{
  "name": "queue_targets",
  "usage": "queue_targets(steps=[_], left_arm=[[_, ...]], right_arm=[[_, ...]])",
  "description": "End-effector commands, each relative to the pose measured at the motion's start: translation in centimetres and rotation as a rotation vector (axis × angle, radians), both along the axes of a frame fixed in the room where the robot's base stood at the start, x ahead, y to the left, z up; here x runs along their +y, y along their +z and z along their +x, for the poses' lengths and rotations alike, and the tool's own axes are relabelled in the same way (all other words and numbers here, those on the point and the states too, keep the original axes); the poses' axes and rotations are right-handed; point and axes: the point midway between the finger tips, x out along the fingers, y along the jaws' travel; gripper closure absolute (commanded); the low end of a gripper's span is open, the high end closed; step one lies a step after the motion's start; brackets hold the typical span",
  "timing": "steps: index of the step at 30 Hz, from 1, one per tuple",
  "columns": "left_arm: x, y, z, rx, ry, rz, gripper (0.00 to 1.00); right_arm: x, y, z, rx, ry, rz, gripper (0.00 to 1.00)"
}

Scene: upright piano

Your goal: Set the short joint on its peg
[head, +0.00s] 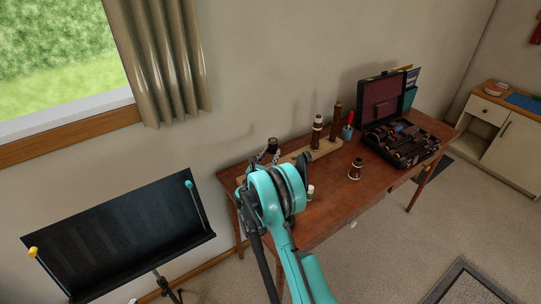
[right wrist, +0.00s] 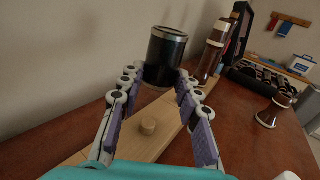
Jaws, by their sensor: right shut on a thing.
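The short joint (right wrist: 166,55) is a black cylinder with a silver ring at its top, upright between the fingertips of my right gripper (right wrist: 158,75). The gripper is shut on its lower part. In the head view the joint (head: 272,145) is a small dark shape between the fingers of my right gripper (head: 268,154). A bare round peg (right wrist: 148,126) stands on the wooden stand (right wrist: 95,157), nearer the wrist camera than the joint. The joint is apart from this peg. My left gripper is not in view.
Two taller joints (head: 317,132) (head: 337,122) stand upright on the stand's right part. Another dark joint (head: 355,170) stands on the table (head: 330,195). An open instrument case (head: 380,97) is at right. A music stand (head: 125,235) is at left.

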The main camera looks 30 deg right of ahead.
Motion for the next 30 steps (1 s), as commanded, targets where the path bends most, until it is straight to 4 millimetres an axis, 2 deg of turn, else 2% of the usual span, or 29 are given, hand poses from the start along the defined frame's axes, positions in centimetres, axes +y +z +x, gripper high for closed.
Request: queue_targets(steps=[6,16,24,30], left_arm=[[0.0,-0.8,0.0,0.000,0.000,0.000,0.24],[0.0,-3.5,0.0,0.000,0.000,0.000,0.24],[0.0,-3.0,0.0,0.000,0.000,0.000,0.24],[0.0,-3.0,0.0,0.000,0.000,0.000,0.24]], right_arm=[[0.1,-0.3,-0.1,0.000,0.004,-0.004,1.00],[0.1,-3.4,-0.1,0.001,0.003,-0.003,1.00],[0.1,-5.3,-0.1,0.001,0.003,-0.003,1.00],[0.1,-5.8,-0.1,0.001,0.003,-0.003,1.00]])
